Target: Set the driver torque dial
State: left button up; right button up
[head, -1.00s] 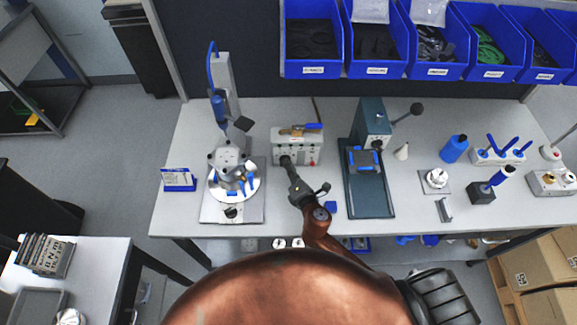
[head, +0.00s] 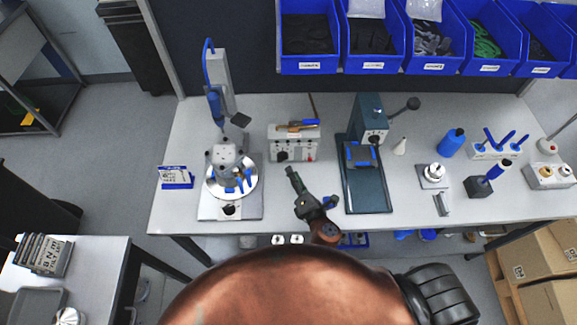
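The driver control box (head: 293,144) is a light grey unit on the bench, left of centre, with a driver with a blue handle (head: 305,123) lying on top. A dark round dial (head: 282,156) shows at the left of its front face; its setting is too small to read. My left gripper is not in view.
A round fixture (head: 232,182) with a metal housing stands left of the box. A dark green press (head: 368,197) stands to the right. Blue bins (head: 310,66) hang behind. Bare bench lies around my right gripper.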

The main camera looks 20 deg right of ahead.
jog(key=v, duration=0.4)
jog(key=shift+s, duration=0.3)
jog(key=shift+a, duration=0.1)
